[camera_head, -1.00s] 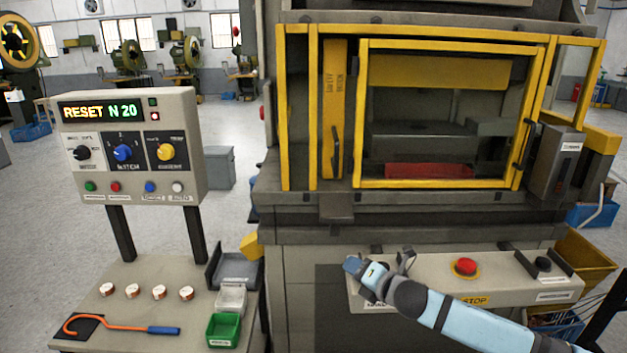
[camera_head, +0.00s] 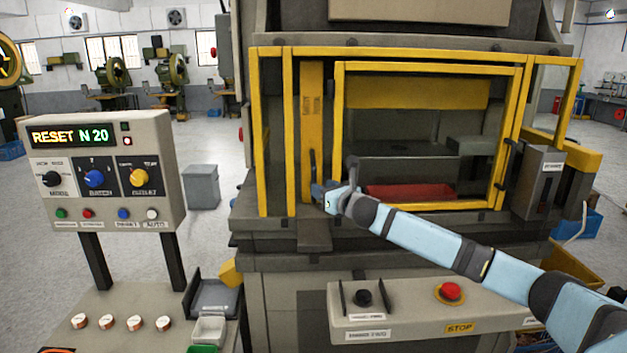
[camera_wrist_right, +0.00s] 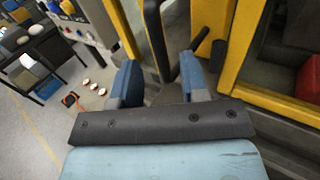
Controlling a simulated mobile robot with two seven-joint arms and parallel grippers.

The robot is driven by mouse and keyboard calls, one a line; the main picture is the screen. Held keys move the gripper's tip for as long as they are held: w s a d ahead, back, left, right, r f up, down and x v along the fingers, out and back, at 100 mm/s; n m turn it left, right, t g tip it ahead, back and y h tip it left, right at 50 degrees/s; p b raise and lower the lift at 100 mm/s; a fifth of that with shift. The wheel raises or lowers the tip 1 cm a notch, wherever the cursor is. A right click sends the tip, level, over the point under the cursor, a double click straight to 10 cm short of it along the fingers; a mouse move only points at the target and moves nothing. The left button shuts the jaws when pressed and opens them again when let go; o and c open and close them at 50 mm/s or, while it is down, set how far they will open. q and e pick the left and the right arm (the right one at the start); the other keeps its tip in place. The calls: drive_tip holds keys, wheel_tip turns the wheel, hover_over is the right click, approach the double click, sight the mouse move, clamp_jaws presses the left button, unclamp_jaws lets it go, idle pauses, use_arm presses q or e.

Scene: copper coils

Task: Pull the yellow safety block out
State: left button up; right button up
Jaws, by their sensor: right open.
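The yellow safety block (camera_head: 312,105) stands upright inside the yellow guard frame of the press, left of the guard door. Its dark handle (camera_head: 313,165) is on the lower part. My right gripper (camera_head: 322,190) is at the lower end of the handle. In the right wrist view, my right gripper (camera_wrist_right: 160,78) is open, and the dark handle (camera_wrist_right: 156,40) runs between its two blue fingers. I cannot tell whether either finger touches it. The left gripper is not in view.
The yellow guard frame (camera_head: 270,130) surrounds the opening, with a post close on the left. The guard door (camera_head: 339,115) is shut on the right. A control panel (camera_head: 105,175) stands left, and a button console (camera_head: 410,305) is below my arm.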

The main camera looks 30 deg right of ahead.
drive_tip(key=w, duration=0.5)
drive_tip(key=shift+p, duration=0.4)
drive_tip(key=shift+a, duration=0.1)
clamp_jaws()
